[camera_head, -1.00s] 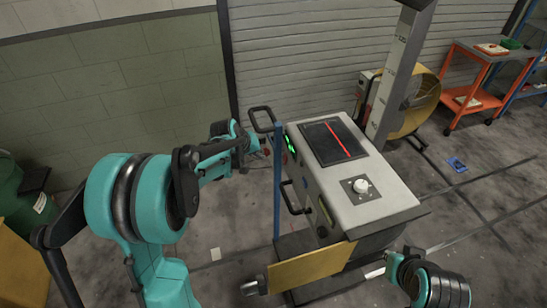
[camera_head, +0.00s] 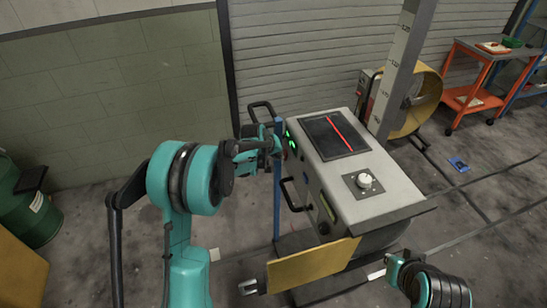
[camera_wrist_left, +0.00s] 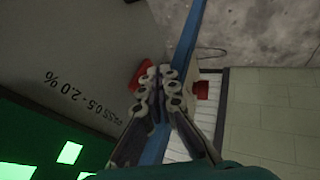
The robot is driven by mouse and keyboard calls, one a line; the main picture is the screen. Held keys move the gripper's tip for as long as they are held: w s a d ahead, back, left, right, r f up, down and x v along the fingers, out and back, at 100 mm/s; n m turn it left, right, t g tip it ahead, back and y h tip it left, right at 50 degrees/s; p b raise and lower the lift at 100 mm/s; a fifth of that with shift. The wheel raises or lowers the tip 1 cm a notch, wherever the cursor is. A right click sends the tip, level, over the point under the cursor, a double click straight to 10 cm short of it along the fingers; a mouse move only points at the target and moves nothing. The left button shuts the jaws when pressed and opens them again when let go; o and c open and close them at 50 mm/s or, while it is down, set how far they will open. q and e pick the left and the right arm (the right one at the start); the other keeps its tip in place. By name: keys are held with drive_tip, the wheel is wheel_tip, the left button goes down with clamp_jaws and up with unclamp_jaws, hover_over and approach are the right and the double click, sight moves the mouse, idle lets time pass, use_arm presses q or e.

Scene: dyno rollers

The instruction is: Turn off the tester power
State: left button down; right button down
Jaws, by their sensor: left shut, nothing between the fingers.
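The tester (camera_head: 385,205) is a grey-topped cabinet on a cart, with a dark screen (camera_head: 335,138) showing a red line and a pale knob (camera_head: 365,181) on top. Green lights (camera_head: 290,139) glow on its left side. My left gripper (camera_head: 276,143) is shut and empty beside that side, by the blue post. In the left wrist view the closed fingers (camera_wrist_left: 165,88) overlap a red part (camera_wrist_left: 139,75) on the grey panel and partly hide it. Whether they touch it I cannot tell. Another red part (camera_wrist_left: 202,90) shows to the right.
A blue post (camera_head: 277,190) stands along the tester's left side, with black handles (camera_head: 262,108) near it. A yellow panel (camera_head: 305,267) juts out low in front. A measuring column (camera_head: 398,75) and yellow fan (camera_head: 425,100) stand behind.

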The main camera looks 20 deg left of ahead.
use_arm(q)
drive_tip(key=shift+w+d+f+n+t+h+b, duration=0.15)
drive_tip(key=shift+f+t+h+b, duration=0.1)
drive_tip(key=shift+t+h+b, duration=0.3)
drive_tip(key=shift+d+f+n+t+h+b, duration=0.15)
drive_tip(key=shift+f+t+h+b, duration=0.15)
drive_tip(key=shift+b, duration=0.4)
drive_tip(key=shift+r, duration=0.2)
